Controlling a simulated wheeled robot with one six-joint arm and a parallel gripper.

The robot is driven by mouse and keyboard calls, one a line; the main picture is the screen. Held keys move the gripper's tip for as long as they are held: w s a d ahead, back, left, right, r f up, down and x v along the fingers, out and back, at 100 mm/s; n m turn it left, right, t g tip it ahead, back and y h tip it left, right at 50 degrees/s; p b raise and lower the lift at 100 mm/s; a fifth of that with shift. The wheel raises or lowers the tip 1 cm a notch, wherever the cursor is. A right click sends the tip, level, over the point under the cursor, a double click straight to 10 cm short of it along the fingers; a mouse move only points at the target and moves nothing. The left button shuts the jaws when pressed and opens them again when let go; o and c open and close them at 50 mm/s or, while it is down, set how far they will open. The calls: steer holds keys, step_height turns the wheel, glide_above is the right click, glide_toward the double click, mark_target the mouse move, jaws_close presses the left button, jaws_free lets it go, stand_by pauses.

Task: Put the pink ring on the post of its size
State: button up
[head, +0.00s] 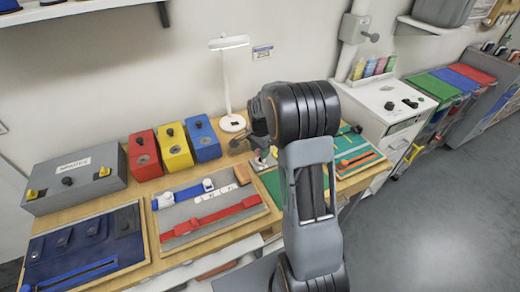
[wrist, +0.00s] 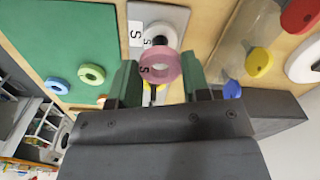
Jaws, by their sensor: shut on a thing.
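My gripper (wrist: 160,72) shows in the wrist view with its two green fingers on either side of a pink ring (wrist: 160,66); it is shut on the ring. Behind the ring is a grey plate (wrist: 178,18) with a white round piece (wrist: 155,30) and a dark post-like part, partly hidden by the ring. A card with the letter S (wrist: 136,34) lies beside it. Whether the ring touches or surrounds a post I cannot tell. In the head view my arm hides most of the gripper and the ring cannot be made out.
A blue ring (wrist: 57,85) and a green ring (wrist: 92,74) lie on or beside a green mat (wrist: 70,35). A yellow round piece (wrist: 258,62) is at right. In the head view, red, yellow and blue boxes (head: 203,140) and a lamp (head: 229,85) stand behind.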

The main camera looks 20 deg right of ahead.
steer(key=shift+f+b, duration=0.35)
steer(key=shift+f, duration=0.2)
stand_by(0.4)
steer(key=o, duration=1.3)
steer(key=shift+o, duration=0.2)
steer(key=shift+r, duration=0.2)
steer(key=shift+r+p, duration=2.5)
steer(key=shift+r, duration=0.85)
